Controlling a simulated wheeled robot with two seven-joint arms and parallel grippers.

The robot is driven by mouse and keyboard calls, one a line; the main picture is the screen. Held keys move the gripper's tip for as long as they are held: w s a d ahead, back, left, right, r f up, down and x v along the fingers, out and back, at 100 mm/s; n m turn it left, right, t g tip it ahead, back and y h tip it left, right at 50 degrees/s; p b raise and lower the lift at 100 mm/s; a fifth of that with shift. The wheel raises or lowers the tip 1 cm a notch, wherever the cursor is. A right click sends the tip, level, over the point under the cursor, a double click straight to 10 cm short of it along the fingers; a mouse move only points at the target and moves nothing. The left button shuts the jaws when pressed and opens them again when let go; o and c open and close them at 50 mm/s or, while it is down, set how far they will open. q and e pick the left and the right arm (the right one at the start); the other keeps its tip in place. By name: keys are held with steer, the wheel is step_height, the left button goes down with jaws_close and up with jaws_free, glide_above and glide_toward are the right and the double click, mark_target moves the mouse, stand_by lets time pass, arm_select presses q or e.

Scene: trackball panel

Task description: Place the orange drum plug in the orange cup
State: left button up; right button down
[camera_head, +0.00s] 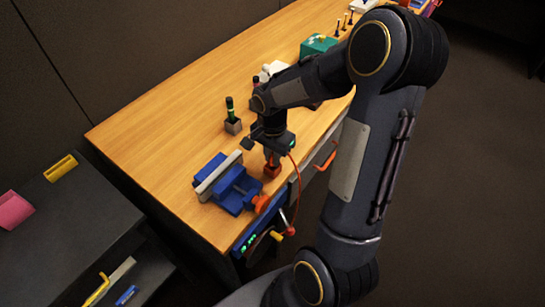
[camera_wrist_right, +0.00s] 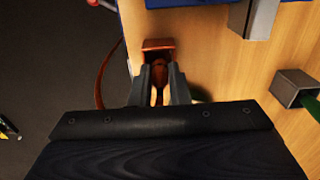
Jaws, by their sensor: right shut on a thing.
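The orange cup (camera_head: 272,171) is a small square holder on the table, just right of the blue vise; it also shows in the right wrist view (camera_wrist_right: 158,44) just beyond the fingertips. My right gripper (camera_head: 272,153) points down over the cup. In the right wrist view its fingers (camera_wrist_right: 159,82) are shut on the orange drum plug (camera_wrist_right: 158,95), which is thin and mostly hidden between them. The plug's tip is at the cup; I cannot tell whether it is inside or just above. My left gripper is not in view.
A blue vise (camera_head: 228,185) with an orange handle stands close left of the cup. A grey holder (camera_head: 233,126) with a green-black plug stands behind. An orange-red cable (camera_head: 298,180) hangs at the table's front edge. A dark shelf (camera_head: 60,230) stands at left.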

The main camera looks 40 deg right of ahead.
steer(key=shift+f, duration=0.5)
steer(key=shift+f, duration=0.15)
steer(key=c, duration=1.4)
jaws_free()
